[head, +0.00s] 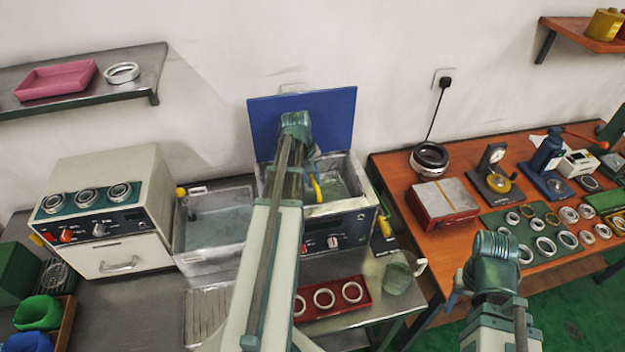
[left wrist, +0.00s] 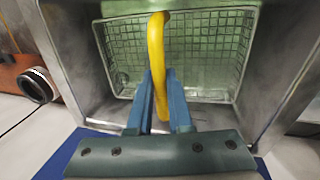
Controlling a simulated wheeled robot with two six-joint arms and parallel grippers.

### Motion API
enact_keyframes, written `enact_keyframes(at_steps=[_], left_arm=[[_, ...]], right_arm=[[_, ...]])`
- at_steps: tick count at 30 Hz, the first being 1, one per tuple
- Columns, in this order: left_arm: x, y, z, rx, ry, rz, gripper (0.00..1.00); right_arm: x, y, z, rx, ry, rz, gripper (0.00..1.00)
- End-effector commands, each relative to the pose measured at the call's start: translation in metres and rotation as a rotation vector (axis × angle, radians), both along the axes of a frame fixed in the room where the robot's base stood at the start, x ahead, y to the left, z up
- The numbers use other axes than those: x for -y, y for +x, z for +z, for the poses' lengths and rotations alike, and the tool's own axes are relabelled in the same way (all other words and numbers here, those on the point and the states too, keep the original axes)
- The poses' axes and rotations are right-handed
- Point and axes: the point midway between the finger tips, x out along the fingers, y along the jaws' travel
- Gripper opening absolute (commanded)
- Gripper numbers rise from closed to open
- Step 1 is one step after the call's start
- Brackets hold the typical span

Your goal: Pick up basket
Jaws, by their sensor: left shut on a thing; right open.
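The wire-mesh basket (head: 337,186) sits inside the open metal tank of the machine with the raised blue lid (head: 340,112). Its yellow handle (head: 317,189) stands up beside my left gripper (head: 312,155). In the left wrist view, the blue fingers of my left gripper (left wrist: 160,112) are shut on the yellow handle (left wrist: 156,50), with the basket mesh (left wrist: 205,50) down in the tank around it. In the head view, my arm hides part of the basket and tank. My right gripper (head: 455,291) is open and empty in front of the orange table.
A sink basin (head: 215,228) is left of the tank, then a white machine with dials (head: 105,205). A red tray with several rings (head: 334,297) and a glass jug (head: 397,278) are in front. The orange table (head: 425,254) at right holds rings and tools.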

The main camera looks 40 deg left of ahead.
Motion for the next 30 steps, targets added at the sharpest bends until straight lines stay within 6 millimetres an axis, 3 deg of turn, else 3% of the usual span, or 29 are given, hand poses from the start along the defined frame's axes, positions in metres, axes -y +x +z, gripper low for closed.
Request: enact_keyframes(at_steps=[1,21,30], left_arm=[[0.0,0.0,0.013,0.0,0.0,0.0,0.0],[0.0,0.0,0.113,0.0,0.0,0.0,0.0],[0.0,0.0,0.145,0.0,0.0,0.0,0.0]], right_arm=[[0.0,0.0,0.013,0.0,0.0,0.0,0.5],[0.0,0.0,0.113,0.001,0.002,-0.015,0.5],[0.0,-0.001,0.145,-0.002,0.002,-0.011,0.5]])
